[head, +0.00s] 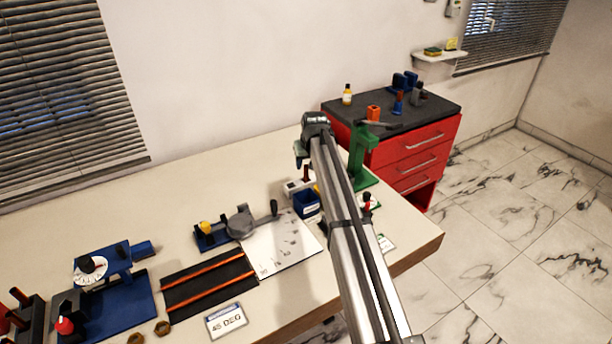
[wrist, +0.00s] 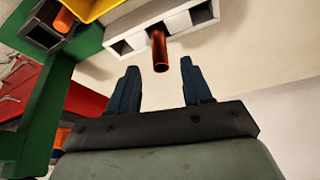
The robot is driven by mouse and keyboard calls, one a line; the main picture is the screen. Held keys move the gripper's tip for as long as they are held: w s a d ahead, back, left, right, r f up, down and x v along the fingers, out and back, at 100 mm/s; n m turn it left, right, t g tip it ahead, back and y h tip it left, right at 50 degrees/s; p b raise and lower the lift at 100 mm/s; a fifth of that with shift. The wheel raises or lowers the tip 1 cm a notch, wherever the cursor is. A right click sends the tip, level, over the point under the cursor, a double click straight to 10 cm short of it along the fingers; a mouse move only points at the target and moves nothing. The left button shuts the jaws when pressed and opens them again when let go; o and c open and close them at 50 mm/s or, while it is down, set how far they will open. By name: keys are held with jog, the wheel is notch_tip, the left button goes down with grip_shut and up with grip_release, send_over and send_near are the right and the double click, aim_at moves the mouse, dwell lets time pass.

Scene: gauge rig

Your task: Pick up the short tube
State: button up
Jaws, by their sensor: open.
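A short copper-coloured tube (wrist: 160,50) stands out of a white block with square openings (wrist: 125,45) in the wrist view. My gripper (wrist: 160,68) is open, with its two blue fingers apart on either side of the tube's free end. I cannot tell whether either finger touches it. In the head view my gripper (head: 299,160) is above the white block (head: 293,188), and a dark reddish tube (head: 306,173) shows just below it. My arm hides part of this area.
A green stand (head: 360,160) rises close to the right of my gripper. A blue bin (head: 307,204) is beside the white block. Two long copper tubes (head: 205,283) lie on a black mat at the front. A red drawer cabinet (head: 405,150) stands behind.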

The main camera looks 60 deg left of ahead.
aim_at(306, 166)
jog(key=shift+x, duration=2.3)
jog(key=shift+s+d, duration=0.1)
jog(key=shift+s, duration=0.05)
jog(key=shift+c, duration=0.3)
grip_shut()
